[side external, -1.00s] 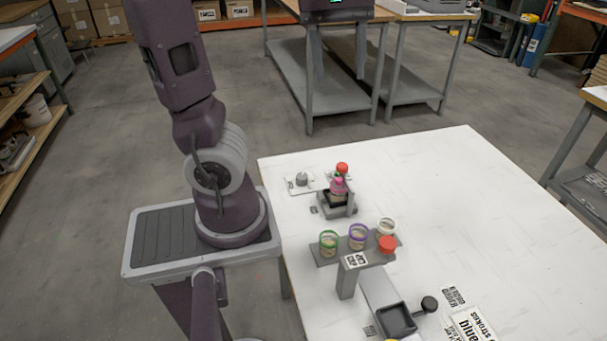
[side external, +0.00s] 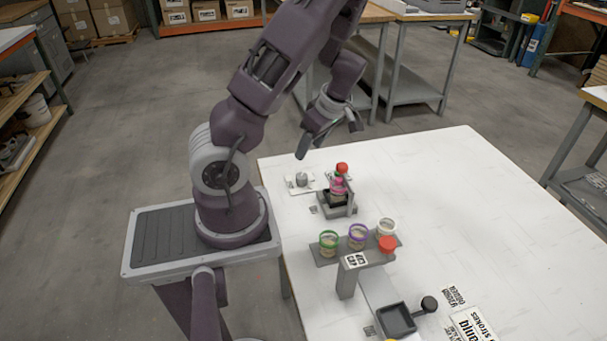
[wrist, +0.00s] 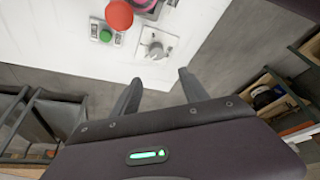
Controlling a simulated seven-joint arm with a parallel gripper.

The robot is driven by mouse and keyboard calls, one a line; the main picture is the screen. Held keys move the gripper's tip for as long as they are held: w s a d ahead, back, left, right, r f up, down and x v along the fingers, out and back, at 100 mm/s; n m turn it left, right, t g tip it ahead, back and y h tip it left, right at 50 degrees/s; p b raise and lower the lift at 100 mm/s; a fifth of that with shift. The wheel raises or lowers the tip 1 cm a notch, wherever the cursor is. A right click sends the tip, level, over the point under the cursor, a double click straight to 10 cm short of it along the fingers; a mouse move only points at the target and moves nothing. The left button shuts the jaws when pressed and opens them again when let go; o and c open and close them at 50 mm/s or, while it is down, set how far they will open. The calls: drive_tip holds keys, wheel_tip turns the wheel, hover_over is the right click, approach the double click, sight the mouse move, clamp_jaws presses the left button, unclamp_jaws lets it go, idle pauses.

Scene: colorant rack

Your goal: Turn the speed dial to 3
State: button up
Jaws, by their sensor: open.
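The speed dial (side external: 302,178) is a small grey knob on a white plate near the table's far left corner. In the wrist view the dial (wrist: 155,49) sits just beyond my fingertips, with its plate around it; its markings are too small to read. My gripper (wrist: 158,78) is open and empty, its two dark fingers apart on the table-edge side of the dial. In the side view my gripper (side external: 328,138) hangs above and a little behind the dial, apart from it.
A red button (wrist: 118,14) and a green button (wrist: 106,35) are beside the dial. A grey stand with a pink-topped container (side external: 338,188) is close by. A rack (side external: 325,253) holds several coloured-rim jars nearer the camera. The table's right side is clear.

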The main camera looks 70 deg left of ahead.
sight(303, 176)
drive_tip(key=x, duration=0.3)
drive_tip(key=w+d+x, duration=0.1)
drive_tip(key=x, duration=0.7)
drive_tip(key=shift+w+d+f, duration=0.1)
drive_tip(key=shift+f, duration=0.5)
clamp_jaws()
